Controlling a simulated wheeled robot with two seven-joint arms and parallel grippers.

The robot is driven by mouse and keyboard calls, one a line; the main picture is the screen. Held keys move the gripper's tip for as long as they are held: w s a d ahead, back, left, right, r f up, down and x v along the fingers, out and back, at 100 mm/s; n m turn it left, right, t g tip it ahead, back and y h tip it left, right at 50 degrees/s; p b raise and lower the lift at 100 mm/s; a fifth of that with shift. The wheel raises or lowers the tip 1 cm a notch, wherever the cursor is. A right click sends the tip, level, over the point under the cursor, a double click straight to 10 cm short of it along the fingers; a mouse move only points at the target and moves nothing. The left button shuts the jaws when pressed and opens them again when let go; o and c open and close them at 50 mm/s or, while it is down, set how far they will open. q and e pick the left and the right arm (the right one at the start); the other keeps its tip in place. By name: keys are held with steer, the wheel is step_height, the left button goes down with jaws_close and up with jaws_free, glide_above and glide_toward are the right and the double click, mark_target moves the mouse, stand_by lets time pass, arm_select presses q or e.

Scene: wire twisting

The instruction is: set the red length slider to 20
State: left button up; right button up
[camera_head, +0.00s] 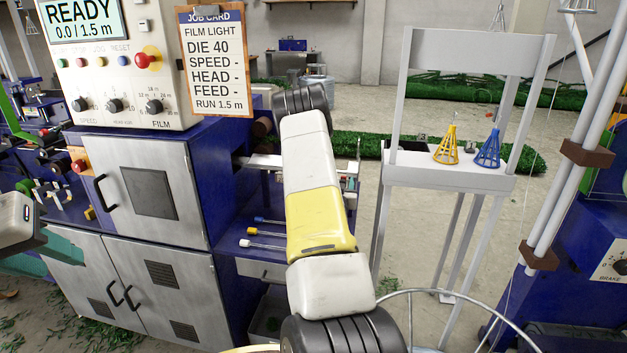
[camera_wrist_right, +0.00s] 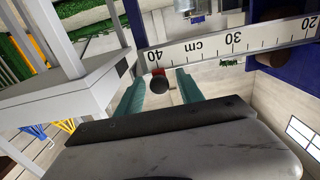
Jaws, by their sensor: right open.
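The white cm scale (camera_wrist_right: 225,44) crosses the right wrist view, its numbers upside down: 40 at left, 30 in the middle, 20 at right. The red length slider (camera_wrist_right: 156,72) sits at the scale's lower edge by the 40, with a dark round knob (camera_wrist_right: 158,84) below it. My right gripper (camera_wrist_right: 161,88) has its teal fingers apart, one on each side of the knob; contact is not clear. In the head view my right arm hides that gripper and the slider. My left gripper (camera_head: 60,246) is at the left edge, its jaws seen side-on.
The blue machine (camera_head: 228,190) bears a panel reading READY (camera_head: 85,20) and a job card (camera_head: 213,62) with DIE 40. A pale rack (camera_head: 450,178) holds a yellow cone (camera_head: 447,148) and a blue cone (camera_head: 488,150). Coloured-tip rods (camera_head: 262,244) lie on a lower shelf.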

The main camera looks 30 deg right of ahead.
jaws_close()
stand_by(1.5)
